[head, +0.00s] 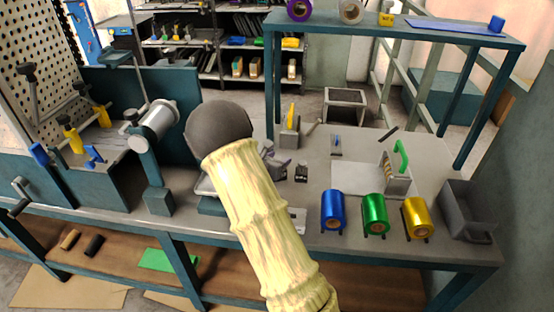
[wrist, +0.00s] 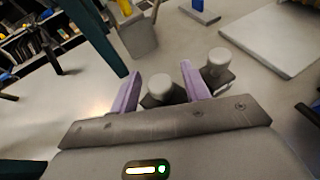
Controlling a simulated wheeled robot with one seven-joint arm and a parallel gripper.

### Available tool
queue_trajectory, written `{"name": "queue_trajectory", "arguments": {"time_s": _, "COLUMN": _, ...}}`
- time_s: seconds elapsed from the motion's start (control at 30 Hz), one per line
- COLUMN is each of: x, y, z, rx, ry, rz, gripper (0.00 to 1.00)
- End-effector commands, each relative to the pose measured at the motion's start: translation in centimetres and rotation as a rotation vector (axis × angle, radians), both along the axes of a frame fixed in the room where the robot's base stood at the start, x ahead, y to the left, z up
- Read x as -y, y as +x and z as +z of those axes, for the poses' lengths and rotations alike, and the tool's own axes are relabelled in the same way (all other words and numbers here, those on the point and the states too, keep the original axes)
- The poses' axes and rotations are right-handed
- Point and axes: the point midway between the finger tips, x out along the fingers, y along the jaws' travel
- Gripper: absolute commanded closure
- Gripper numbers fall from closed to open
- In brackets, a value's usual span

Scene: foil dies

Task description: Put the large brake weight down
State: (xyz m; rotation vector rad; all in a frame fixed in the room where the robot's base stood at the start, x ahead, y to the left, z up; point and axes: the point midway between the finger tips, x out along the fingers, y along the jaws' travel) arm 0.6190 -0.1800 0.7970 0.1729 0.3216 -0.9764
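My gripper (wrist: 161,70) has two purple fingers, which show in the wrist view. A brake weight (wrist: 160,88) with a pale round knob and a dark body sits between them, and the fingers appear closed on its sides. A second, similar weight (wrist: 218,62) stands just outside the right finger. In the head view my gripper (head: 278,161) is mostly hidden behind my cream arm and dark wrist, low over the bench. A small dark weight (head: 301,173) stands on the bench just right of it. Whether the held weight touches the bench is hidden.
Blue (head: 333,210), green (head: 375,213) and yellow (head: 416,217) foil rolls stand along the front right. A grey bin (head: 467,212) is at the right end. A pale plate (head: 350,178) lies behind the rolls. A grey holder (head: 289,136) with a yellow-handled tool stands behind my gripper.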

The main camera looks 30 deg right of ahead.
Motion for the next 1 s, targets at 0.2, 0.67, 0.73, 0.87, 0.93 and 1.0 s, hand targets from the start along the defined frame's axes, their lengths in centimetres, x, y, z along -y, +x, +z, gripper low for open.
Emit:
{"name": "queue_trajectory", "arguments": {"time_s": 0.2, "x": 0.0, "y": 0.0, "z": 0.3, "rx": 0.000, "ry": 0.000, "rz": 0.000, "gripper": 0.54}}
{"name": "queue_trajectory", "arguments": {"time_s": 0.67, "x": -5.8, "y": -3.8, "z": 2.9, "rx": 0.000, "ry": 0.000, "rz": 0.004, "gripper": 0.54}}
{"name": "queue_trajectory", "arguments": {"time_s": 0.73, "x": -6.9, "y": -4.5, "z": 3.3, "rx": 0.001, "ry": 0.002, "rz": 0.004, "gripper": 0.54}}
{"name": "queue_trajectory", "arguments": {"time_s": 0.87, "x": -8.6, "y": -5.5, "z": 4.0, "rx": 0.000, "ry": 0.001, "rz": 0.004, "gripper": 0.54}}
{"name": "queue_trajectory", "arguments": {"time_s": 0.93, "x": -9.0, "y": -5.9, "z": 4.2, "rx": 0.000, "ry": 0.001, "rz": 0.002, "gripper": 0.54}}
{"name": "queue_trajectory", "arguments": {"time_s": 1.0, "x": -9.4, "y": -6.1, "z": 4.3, "rx": 0.000, "ry": 0.000, "rz": 0.001, "gripper": 0.54}}
